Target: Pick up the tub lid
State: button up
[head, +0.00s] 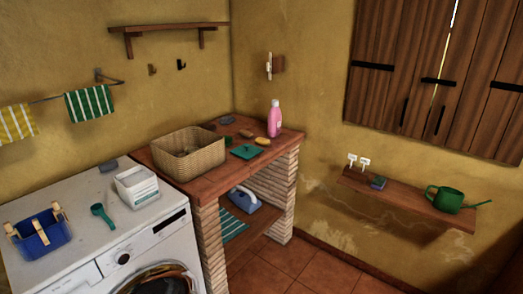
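A flat green square piece with a small raised knob, which looks like the tub lid (246,152), lies on the tiled top of the brick counter (172,165), near its front edge. It is to the right of a wicker basket (205,157). A white tub (137,190) stands on the washing machine to the left, and I cannot tell what is inside it. My gripper is not in view.
Near the lid are a yellowish oval object (262,141), a pink bottle (274,120) and small brown and grey items. The washing machine (150,240) also holds a blue peg basket (42,238) and a green scoop (103,216). Floor shows to the right of the counter.

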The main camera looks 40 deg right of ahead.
aim_at(246, 151)
jog(key=u, duration=1.2)
jog(key=k, duration=0.15)
jog(key=z, duration=3.1)
jog(key=i, duration=1.75)
